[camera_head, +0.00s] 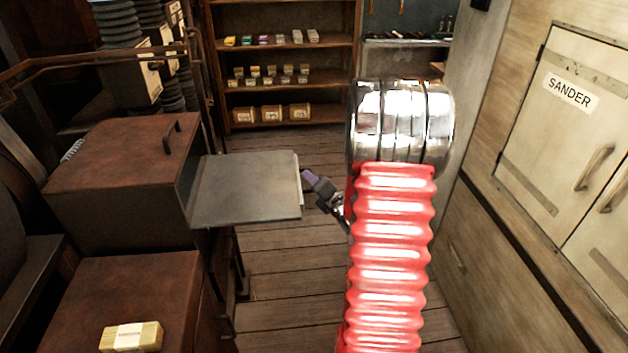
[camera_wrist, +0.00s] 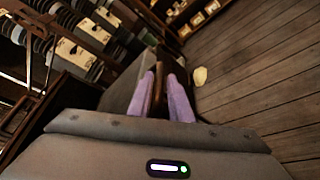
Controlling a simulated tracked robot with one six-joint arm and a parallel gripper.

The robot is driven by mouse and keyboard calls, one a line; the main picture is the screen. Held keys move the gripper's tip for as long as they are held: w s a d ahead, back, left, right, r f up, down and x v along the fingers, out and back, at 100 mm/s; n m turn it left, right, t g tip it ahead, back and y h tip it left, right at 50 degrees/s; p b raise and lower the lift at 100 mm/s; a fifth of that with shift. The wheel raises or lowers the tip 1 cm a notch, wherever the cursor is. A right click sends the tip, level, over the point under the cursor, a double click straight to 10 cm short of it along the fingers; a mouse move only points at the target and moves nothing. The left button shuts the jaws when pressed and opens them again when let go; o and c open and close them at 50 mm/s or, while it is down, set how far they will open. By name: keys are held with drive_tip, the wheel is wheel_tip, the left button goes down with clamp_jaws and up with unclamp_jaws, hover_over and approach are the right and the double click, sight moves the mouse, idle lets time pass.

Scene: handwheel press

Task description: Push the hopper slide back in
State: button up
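The hopper (camera_head: 120,160) is a rusty brown box with a handle on top, at the left in the head view. Its slide (camera_head: 245,190), a flat grey plate, sticks out of its right side over the floor. My gripper (camera_head: 307,175) is at the slide's outer right edge, purple fingers pointing at it. In the wrist view my gripper (camera_wrist: 166,85) shows two purple fingers with a narrow gap and a dark brown strip between them. A grey surface, seemingly the slide (camera_wrist: 124,88), lies just left of the fingers. I cannot tell whether the fingers touch or grip the edge.
A lower brown box (camera_head: 125,290) with a yellowish block (camera_head: 131,337) on it stands in front of the hopper. A cabinet labelled SANDER (camera_head: 560,130) is at the right, shelves (camera_head: 280,85) at the back. The plank floor (camera_head: 285,270) below the slide is clear.

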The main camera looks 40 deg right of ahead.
drive_tip(key=shift+c, duration=0.4)
clamp_jaws()
